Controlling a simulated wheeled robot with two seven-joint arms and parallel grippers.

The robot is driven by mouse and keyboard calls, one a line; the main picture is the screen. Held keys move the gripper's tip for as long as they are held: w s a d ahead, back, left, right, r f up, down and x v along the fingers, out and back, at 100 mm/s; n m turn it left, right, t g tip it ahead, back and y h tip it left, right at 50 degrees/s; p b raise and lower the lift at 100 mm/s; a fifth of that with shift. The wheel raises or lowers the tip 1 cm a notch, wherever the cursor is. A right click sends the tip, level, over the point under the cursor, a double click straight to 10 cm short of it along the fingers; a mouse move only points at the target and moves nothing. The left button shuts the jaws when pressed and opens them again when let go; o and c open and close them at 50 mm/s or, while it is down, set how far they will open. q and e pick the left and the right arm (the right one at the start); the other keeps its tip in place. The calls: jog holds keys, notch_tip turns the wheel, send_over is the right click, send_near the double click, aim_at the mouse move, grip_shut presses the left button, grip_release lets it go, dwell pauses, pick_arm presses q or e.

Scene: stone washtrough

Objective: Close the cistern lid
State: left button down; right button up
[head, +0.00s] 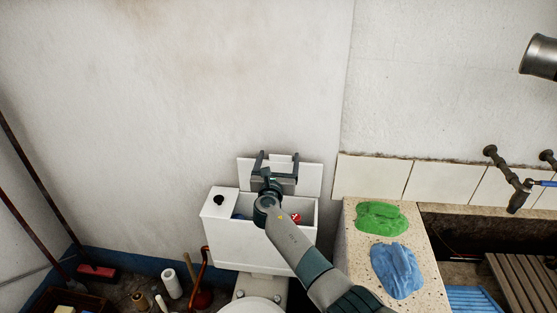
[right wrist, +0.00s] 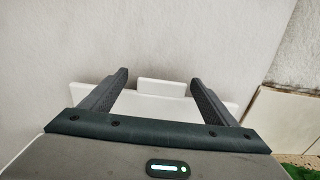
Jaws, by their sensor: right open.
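The white cistern (head: 234,256) stands against the wall with its top partly open. Its white lid (head: 312,178) stands raised at the back, near the wall, and also shows in the right wrist view (right wrist: 88,94). My right gripper (head: 277,157) is open and empty over the cistern, with its fingers at the raised lid. In the right wrist view the fingers (right wrist: 160,78) are spread, with part of the lid visible between them. I cannot tell whether they touch it. Red and blue items show inside the cistern, partly hidden by my right arm. My left gripper is not in view.
A black knob (head: 219,200) sits on the cistern's left top. To the right, a stone ledge (head: 352,225) holds a green cloth (head: 382,218) and a blue cloth (head: 397,269). Taps (head: 507,170) and the trough lie further right. Bottles and tools crowd the floor at left.

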jog(key=shift+w, duration=0.2)
jog(key=shift+d, duration=0.15)
jog(key=c, duration=1.5)
jog(key=shift+s, duration=0.1)
